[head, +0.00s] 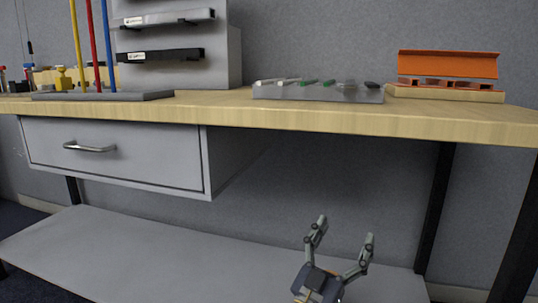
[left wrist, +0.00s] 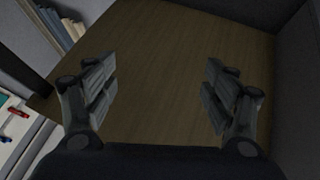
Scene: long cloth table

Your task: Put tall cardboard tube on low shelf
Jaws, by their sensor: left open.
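No tall cardboard tube can be made out in either view. The low shelf (head: 120,248) is a bare grey board under the workbench in the head view. My left gripper (head: 346,228) is open with its fingers pointing up, in front of the shelf's right part and below the bench top. The left wrist view shows the same gripper (left wrist: 162,75) with its fingers wide apart and nothing between them. Behind the fingers is a brown wood-grained surface (left wrist: 160,115). My right gripper is not in view.
The wooden bench top (head: 440,122) overhangs the shelf, with a grey drawer (head: 115,155) hanging below it. A dark leg (head: 434,205) stands at right. The shelf's visible surface is clear.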

